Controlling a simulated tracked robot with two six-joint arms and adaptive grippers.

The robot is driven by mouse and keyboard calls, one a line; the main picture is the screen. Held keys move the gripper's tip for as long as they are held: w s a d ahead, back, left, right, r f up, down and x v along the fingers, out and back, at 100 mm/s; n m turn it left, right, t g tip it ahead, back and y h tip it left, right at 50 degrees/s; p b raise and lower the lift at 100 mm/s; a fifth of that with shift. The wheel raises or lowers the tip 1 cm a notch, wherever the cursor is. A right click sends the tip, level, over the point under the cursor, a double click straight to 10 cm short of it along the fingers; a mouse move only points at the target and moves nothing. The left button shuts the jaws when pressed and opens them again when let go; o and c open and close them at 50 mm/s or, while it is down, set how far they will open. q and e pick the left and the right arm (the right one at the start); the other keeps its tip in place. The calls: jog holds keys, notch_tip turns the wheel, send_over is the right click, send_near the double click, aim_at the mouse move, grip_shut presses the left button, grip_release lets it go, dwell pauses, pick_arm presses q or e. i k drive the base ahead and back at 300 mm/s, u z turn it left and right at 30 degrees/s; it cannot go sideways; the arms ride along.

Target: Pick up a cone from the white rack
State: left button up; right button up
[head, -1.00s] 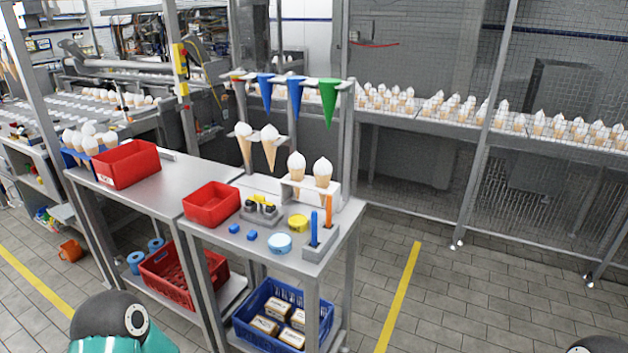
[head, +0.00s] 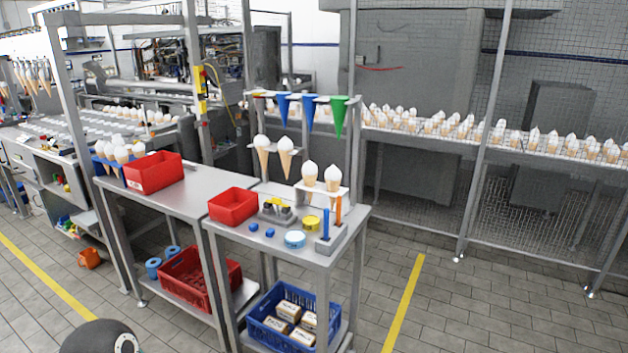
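A small white rack (head: 318,189) stands on the right-hand metal table. Two cones with white tops stand in it side by side, a left one (head: 309,175) and a right one (head: 332,178). Two longer cones, one (head: 262,155) and another (head: 286,157), hang in a holder behind and to the left. Part of my arm, dark and rounded, shows at the bottom left edge, well short of the tables. Neither gripper's fingers show in the head view.
The right-hand table (head: 278,250) also carries a red bin (head: 233,206), a yellow lid (head: 311,223), a blue-white tin (head: 294,239) and a tool block (head: 330,243). Blue, blue and green paper cones hang above. A blue crate (head: 290,318) sits on the lower shelf. Floor at right is clear.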

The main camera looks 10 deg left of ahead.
aim_at(309, 170)
jog(key=u, duration=0.1)
jog(key=i, duration=0.95)
jog(key=z, duration=0.1)
